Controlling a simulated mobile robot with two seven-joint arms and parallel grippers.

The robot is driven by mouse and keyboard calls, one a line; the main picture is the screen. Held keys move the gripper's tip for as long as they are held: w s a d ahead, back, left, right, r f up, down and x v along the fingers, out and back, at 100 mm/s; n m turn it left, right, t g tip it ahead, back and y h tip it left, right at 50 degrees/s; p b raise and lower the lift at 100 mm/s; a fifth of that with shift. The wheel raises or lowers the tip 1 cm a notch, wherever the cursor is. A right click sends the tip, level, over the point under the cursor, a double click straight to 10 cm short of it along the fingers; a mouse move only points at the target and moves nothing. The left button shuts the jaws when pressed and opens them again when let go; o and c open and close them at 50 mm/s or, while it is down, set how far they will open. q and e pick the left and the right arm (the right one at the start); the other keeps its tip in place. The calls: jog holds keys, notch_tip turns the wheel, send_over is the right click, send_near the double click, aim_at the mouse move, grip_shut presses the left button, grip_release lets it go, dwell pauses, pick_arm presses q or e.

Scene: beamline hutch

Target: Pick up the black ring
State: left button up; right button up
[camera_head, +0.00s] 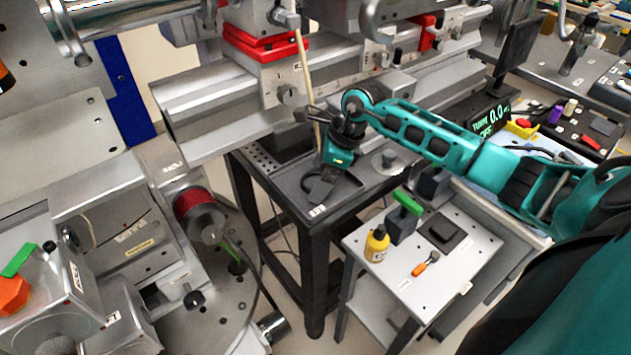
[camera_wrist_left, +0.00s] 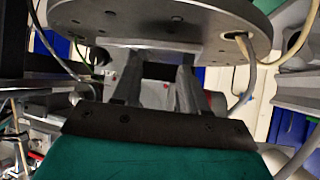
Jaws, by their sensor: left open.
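My right gripper (camera_head: 320,188) points down over the dark table (camera_head: 345,203) in the middle of the head view. Its dark fingers blend with the dark top, so their opening and anything between them are unclear. My left gripper (camera_wrist_left: 158,75) shows in the left wrist view with its two fingers apart and nothing visible between them. It is just below a large grey round plate (camera_wrist_left: 165,22). The left gripper is not visible in the head view.
A grey round piece (camera_head: 388,163) lies on the dark table. A white cart (camera_head: 440,285) in front holds a yellow bottle (camera_head: 377,245), a green-handled tool (camera_head: 407,203) and an orange screwdriver (camera_head: 425,264). A metal rail (camera_head: 215,110) runs behind. Machinery fills the left.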

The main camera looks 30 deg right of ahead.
jog(key=c, duration=1)
jog(key=shift+c, duration=0.3)
jog(key=shift+r, duration=0.1)
jog(key=shift+s+d+r, duration=0.1)
jog(key=shift+s+r, duration=0.2)
jog(key=shift+s, duration=0.05)
jog(key=r, duration=0.6)
jog(key=shift+s+r, duration=0.2)
jog(key=shift+s, duration=0.05)
jog(key=s+d, duration=0.1)
jog(key=s, duration=1.7)
jog(key=shift+s+d, duration=0.2)
jog(key=shift+s, duration=0.15)
